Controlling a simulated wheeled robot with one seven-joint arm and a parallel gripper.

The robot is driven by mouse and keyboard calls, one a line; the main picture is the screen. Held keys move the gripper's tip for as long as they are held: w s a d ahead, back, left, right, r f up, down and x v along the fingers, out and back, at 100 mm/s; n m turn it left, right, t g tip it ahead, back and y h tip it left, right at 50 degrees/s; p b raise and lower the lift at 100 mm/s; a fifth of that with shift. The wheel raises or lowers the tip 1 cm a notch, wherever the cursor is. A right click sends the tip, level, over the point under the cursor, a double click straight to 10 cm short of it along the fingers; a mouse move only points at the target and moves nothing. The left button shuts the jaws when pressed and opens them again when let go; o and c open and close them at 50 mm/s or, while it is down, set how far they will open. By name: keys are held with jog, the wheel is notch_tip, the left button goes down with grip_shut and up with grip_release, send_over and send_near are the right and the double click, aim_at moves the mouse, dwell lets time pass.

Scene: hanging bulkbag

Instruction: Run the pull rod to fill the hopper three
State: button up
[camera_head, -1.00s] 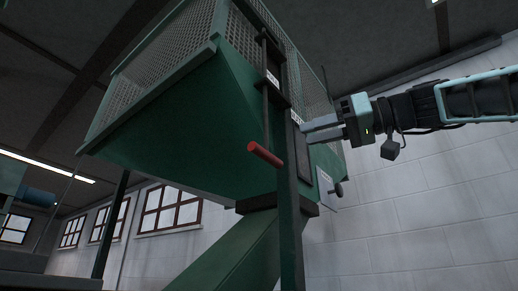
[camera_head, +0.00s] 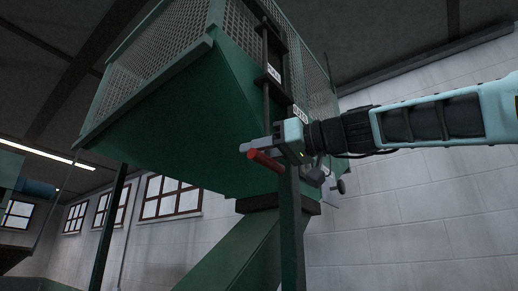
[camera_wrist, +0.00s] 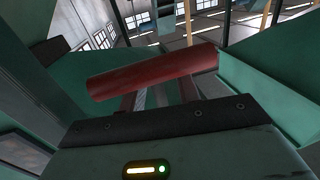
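The pull rod's red cylindrical handle (camera_head: 265,160) sticks out at the lower end of a dark vertical rod (camera_head: 265,112) on the front of the green hopper (camera_head: 190,125). My gripper (camera_head: 256,146) has its fingers right at the handle, just above it in the head view. In the wrist view the handle (camera_wrist: 152,72) lies across the picture in front of the fingers (camera_wrist: 160,97) and hides their tips. The fingers look apart, with a gap between them. I cannot tell whether they touch the handle.
A green post (camera_head: 291,235) stands below the gripper, and a sloping green chute (camera_head: 235,255) runs down beside it. A wire mesh cage (camera_head: 165,50) tops the hopper. A white brick wall (camera_head: 420,210) lies behind on the right. A dark round knob (camera_head: 341,187) is right of the post.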

grip_shut()
notch_tip(320, 180, down, 9)
jog(key=b, duration=1)
jog(key=shift+r, duration=0.2)
grip_release()
jog(key=b+v, duration=0.6)
jog(key=v, duration=1.1)
jog(key=shift+d, duration=0.25)
